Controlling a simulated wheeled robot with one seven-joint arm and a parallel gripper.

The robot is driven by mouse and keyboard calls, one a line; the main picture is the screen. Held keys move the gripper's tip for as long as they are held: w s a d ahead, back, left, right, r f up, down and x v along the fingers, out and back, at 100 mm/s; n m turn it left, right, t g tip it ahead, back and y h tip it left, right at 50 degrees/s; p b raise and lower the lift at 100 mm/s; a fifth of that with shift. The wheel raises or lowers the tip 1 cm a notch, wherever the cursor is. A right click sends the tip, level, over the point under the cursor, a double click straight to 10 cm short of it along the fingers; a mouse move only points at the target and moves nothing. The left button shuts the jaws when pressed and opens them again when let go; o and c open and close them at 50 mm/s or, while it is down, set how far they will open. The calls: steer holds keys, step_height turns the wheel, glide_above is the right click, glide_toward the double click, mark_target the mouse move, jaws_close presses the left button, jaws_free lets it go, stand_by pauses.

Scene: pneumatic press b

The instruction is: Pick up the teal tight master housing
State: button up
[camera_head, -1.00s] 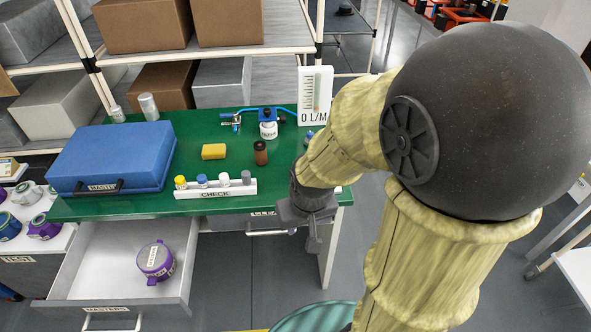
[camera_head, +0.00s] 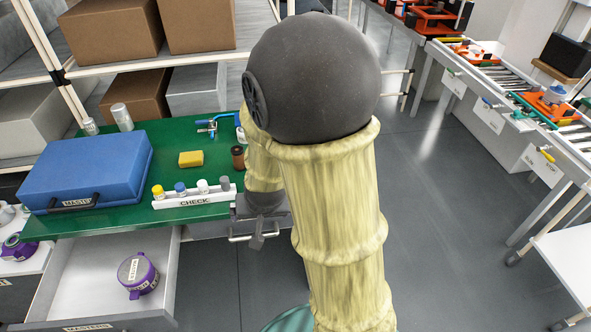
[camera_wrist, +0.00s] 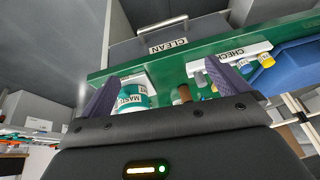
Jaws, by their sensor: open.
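A teal and white housing with a label that begins "MAST" (camera_wrist: 132,97) shows in the wrist view beside the left finger, partly cut off by my gripper. It appears to be at the green table; I cannot tell how far from it the fingers are. In the head view I cannot make it out, and my arm covers the right part of the table. My gripper (camera_head: 258,237) is in front of the table's front edge, right of the CHECK rack. In the wrist view its fingers (camera_wrist: 160,74) are spread, with nothing held between them.
An open drawer (camera_head: 85,272) holds a purple housing (camera_head: 138,274). On the green table (camera_head: 170,138) are a blue case (camera_head: 88,170), a yellow sponge (camera_head: 191,159), a brown bottle (camera_head: 238,156) and the CHECK rack (camera_head: 193,201). The floor to the right is clear up to a conveyor bench (camera_head: 480,80).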

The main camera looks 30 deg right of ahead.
steer(key=w+d+f+m+t+h, duration=0.2)
steer(key=w+d+m+t+h, duration=0.2)
steer(key=w+d+h, duration=0.3)
steer(key=shift+w+d+m+t+h+b, duration=0.35)
steer(key=shift+w+m+h, duration=0.45)
steer(key=shift+h, duration=0.3)
steer(key=shift+w, duration=0.1)
steer(key=p+x, duration=0.1)
steer(key=x, duration=1.1)
steer(key=shift+d+f+p, duration=0.1)
steer(key=shift+f+p, duration=0.05)
steer(key=shift+p, duration=0.2)
steer(key=shift+p+x, duration=0.95)
steer(key=shift+x, duration=1.65)
